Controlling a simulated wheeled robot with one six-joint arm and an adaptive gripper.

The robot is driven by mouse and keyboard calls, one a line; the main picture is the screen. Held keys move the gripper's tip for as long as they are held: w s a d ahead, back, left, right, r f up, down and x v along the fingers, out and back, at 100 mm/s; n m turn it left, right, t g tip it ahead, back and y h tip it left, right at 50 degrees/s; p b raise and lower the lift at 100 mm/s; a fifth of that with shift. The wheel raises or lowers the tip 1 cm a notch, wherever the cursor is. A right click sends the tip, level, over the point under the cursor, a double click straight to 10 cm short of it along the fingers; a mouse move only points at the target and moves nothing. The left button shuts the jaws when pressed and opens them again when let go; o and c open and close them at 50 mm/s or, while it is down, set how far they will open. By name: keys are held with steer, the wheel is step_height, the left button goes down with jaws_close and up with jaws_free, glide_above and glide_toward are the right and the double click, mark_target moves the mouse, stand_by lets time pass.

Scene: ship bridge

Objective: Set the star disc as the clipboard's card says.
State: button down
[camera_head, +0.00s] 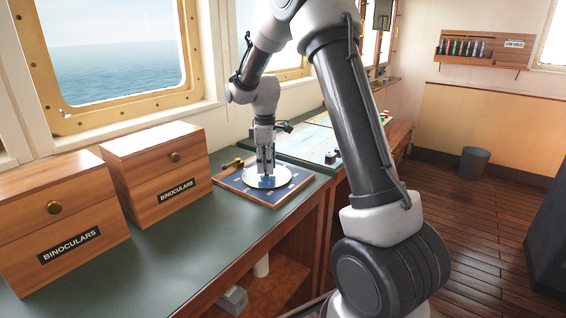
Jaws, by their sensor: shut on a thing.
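The star disc (253,182) is a pale round plate with a blue middle, on a blue board (232,181) with a wooden rim on the green counter. My gripper (266,174) points straight down over the disc's middle and is shut on a blue part there, apparently the disc's knob. The fingers hide most of that part. The disc's markings are too small to read. I cannot make out a clipboard or its card in this view.
Two wooden binoculars boxes (160,178) (62,222) stand on the counter (185,248) to the left. A chart table (305,147) lies behind the board. A grey bin (473,163) stands on the open wooden floor.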

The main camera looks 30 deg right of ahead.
steer(key=m, duration=0.3)
steer(key=shift+m, duration=0.4)
steer(key=m, duration=0.4)
steer(key=shift+m, duration=0.3)
steer(key=m, duration=1.2)
steer(key=shift+m, duration=0.3)
steer(key=m, duration=0.3)
steer(key=shift+m, duration=0.3)
steer(key=m, duration=0.4)
steer(key=shift+w, duration=0.1)
steer(key=shift+r+m, duration=0.1)
steer(key=shift+m, duration=1.7)
